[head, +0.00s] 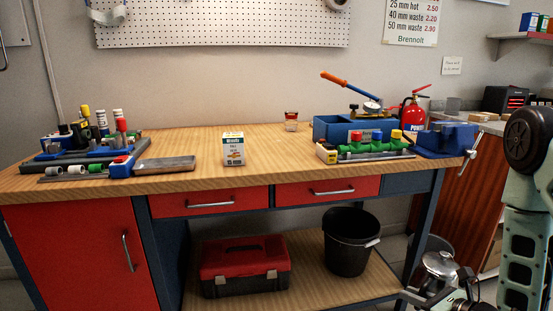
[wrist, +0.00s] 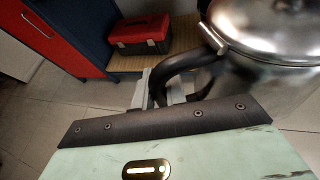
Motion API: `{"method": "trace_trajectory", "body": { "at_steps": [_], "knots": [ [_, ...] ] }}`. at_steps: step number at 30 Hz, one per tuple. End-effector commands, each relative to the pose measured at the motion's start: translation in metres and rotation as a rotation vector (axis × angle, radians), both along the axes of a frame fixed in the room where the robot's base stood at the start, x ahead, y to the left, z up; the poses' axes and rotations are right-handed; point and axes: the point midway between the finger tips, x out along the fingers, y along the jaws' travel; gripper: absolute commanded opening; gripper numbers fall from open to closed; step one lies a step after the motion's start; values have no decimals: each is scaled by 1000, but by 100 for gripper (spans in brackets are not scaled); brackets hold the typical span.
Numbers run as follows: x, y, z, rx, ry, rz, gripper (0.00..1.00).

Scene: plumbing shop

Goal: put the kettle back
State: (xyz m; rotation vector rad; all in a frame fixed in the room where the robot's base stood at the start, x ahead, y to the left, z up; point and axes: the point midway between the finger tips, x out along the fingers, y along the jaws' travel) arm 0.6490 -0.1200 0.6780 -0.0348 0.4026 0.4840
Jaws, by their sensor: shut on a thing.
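The kettle (head: 438,268) is shiny metal with a domed lid and a dark handle. In the head view it is at the lower right, in front of the bench's right end and below its top. It fills the upper right of the wrist view (wrist: 278,85). My gripper (wrist: 160,90) is shut on the black handle, with the kettle body to the right. The handle hides part of the fingers. The kettle's underside is not clear to see.
The workbench top (head: 205,148) has a clear middle around a small box (head: 233,149). Tools and bottles crowd its left; a blue box, green manifold and vise (head: 447,139) crowd its right. A red toolbox (head: 245,265) and black bucket (head: 348,242) stand on the lower shelf.

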Motion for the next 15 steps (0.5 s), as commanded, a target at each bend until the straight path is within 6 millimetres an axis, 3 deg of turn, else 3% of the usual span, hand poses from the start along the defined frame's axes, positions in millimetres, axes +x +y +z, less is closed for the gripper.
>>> {"method": "trace_trajectory", "body": {
  "at_steps": [1,15],
  "knots": [
    [0,0,22,0,-2,-1,0],
    [0,0,106,1,-2,-2,0]
  ]
}}
